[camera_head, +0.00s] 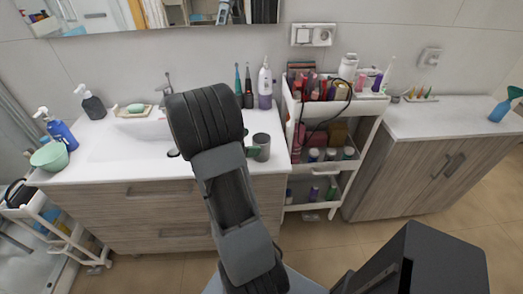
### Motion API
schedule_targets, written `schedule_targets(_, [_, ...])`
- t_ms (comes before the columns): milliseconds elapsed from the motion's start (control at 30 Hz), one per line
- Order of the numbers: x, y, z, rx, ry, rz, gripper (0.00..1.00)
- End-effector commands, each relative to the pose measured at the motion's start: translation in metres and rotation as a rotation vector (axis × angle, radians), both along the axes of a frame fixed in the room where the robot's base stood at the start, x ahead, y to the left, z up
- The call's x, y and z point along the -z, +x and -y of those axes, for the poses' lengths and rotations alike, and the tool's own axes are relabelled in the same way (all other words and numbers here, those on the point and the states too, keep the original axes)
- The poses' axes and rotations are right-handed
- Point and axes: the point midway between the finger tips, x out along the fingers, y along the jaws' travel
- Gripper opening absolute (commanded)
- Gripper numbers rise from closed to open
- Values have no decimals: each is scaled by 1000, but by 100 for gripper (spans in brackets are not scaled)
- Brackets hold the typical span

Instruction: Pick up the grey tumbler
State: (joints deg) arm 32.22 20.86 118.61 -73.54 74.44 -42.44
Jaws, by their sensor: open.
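The grey tumbler (262,147) stands upright on the white washbasin counter (110,168), near its right end. It is a plain dark grey cylinder just right of my arm in the picture. My arm reaches up from the bottom middle, and its thick black end section covers part of the basin. My gripper does not show; the arm seems to hide it. A small dark green thing touches or overlaps the tumbler's left side in the picture; I cannot tell what it is.
A purple-white bottle (265,88) and teal electric toothbrushes (238,82) stand behind the tumbler. A crowded white cart (358,150) stands to the right. A soap dish (134,111), dark dispenser (92,104), blue bottle (62,133) and green bowl (50,156) are at left.

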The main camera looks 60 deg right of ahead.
Motion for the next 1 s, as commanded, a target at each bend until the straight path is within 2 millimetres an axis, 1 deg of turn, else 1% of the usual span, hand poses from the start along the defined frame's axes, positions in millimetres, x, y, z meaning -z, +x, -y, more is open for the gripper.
schedule_targets(167, [3,-5,8,1,3,0,100])
schedule_targets(333, [9,-16,28,4,2,-1,100])
schedule_targets(500, [17,-24,41,2,1,0,100])
schedule_targets(633, [19,-27,45,1,1,1,100])
schedule_targets(833, [19,-26,45,0,0,1,100])
schedule_targets(867, [19,-26,45,0,1,2,98])
schedule_targets(1000, [19,-26,45,0,1,2,85])
